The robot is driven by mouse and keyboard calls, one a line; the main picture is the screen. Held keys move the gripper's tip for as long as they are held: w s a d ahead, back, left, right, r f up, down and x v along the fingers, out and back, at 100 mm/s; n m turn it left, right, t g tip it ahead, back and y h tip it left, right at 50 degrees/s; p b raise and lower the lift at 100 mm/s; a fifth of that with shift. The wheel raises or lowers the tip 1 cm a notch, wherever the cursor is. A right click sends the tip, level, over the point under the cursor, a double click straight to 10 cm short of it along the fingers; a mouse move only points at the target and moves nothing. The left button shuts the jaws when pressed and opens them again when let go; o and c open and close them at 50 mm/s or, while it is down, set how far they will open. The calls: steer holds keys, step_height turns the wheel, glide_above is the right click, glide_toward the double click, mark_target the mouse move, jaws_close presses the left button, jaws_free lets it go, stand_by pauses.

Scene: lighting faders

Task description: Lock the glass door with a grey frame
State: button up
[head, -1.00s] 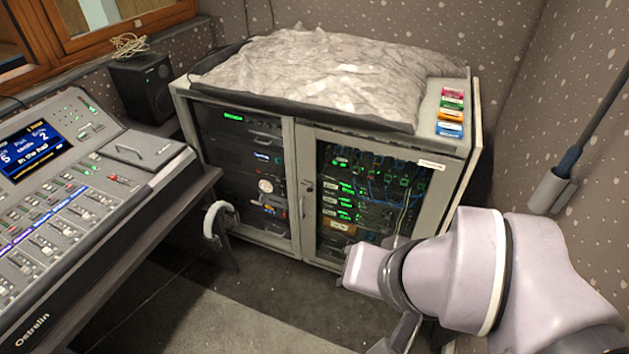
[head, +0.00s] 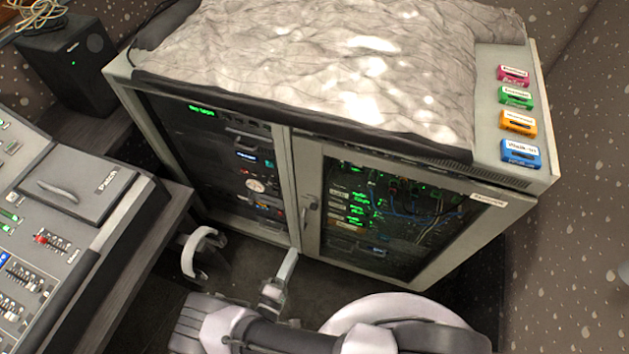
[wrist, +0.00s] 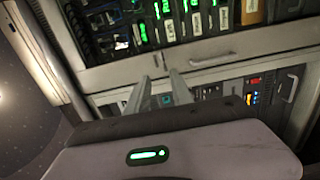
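The glass door with a grey frame (head: 390,215) is the right-hand door of the rack cabinet. It looks shut or nearly so; I cannot tell if it is locked. A small grey handle (head: 308,212) sits on its left stile, and a handle (wrist: 212,58) shows on that stile in the wrist view. My gripper (head: 290,254) is low in front of the stile, below the handle. In the wrist view my gripper (wrist: 160,84) has its two fingers apart with nothing between them. Their tips are near the stile; contact cannot be told.
The left door (head: 235,165) covers more rack units. A crumpled grey cover (head: 320,65) and coloured labelled blocks (head: 518,122) lie on the cabinet top. The mixing desk (head: 75,200) stands at left, with a white curved object (head: 200,252) beside it. Dark floor lies before the cabinet.

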steer(key=b+x, duration=0.3)
steer(key=x, duration=1.4)
steer(key=shift+f, duration=0.3)
steer(key=shift+a, duration=0.1)
steer(key=shift+c, duration=0.5)
jaws_close()
